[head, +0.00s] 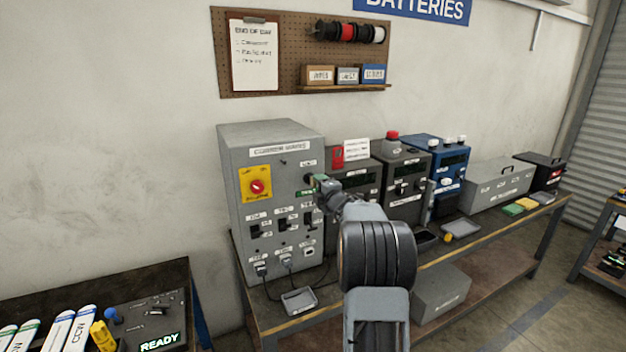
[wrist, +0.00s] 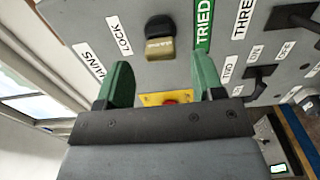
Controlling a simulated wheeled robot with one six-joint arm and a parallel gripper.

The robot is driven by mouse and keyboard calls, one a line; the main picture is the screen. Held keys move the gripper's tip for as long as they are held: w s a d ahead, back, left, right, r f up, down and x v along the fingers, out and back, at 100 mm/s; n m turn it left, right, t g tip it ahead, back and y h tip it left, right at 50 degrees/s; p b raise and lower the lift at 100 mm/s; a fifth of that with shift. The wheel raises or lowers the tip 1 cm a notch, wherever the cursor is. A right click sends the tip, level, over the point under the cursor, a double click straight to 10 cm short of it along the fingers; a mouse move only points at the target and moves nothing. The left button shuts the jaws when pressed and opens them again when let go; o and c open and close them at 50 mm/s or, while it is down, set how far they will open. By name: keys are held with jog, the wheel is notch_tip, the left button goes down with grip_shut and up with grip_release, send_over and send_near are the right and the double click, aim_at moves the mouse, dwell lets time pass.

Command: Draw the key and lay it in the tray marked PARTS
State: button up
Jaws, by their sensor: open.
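The grey cabinet (head: 262,165) stands on the bench. In the wrist view a black lock cylinder (wrist: 158,24) sits beside the LOCK label on its panel, with a brass key or key tag (wrist: 160,48) in it. My gripper (wrist: 162,75) has its two green fingers apart, one each side below the brass piece, with nothing between them. In the head view my gripper (head: 322,185) is at the cabinet's upper right front and hides the lock. A small grey tray (head: 299,301) lies on the bench in front of the cabinet; I cannot read a PARTS mark.
A red knob on a yellow plate (head: 257,185) and several black switches are on the panel. Plugs with cables (head: 262,268) hang low near the small tray. Chargers (head: 405,185) stand right of the cabinet. Another shallow tray (head: 461,228) lies farther right on the bench.

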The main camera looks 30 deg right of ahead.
aim_at(315, 184)
jog(key=shift+w+d, duration=0.2)
jog(key=shift+w, duration=1.55)
jog(key=shift+b, duration=0.3)
dwell(0.5)
grip_shut()
jog(key=shift+s+a+b, duration=0.2)
jog(key=shift+s+b, duration=0.55)
jog(key=shift+s, duration=0.75)
jog(key=shift+s+a+b, duration=0.2)
jog(key=shift+s+b, duration=0.55)
jog(key=shift+s, duration=0.7)
jog(key=shift+a+r, duration=0.1)
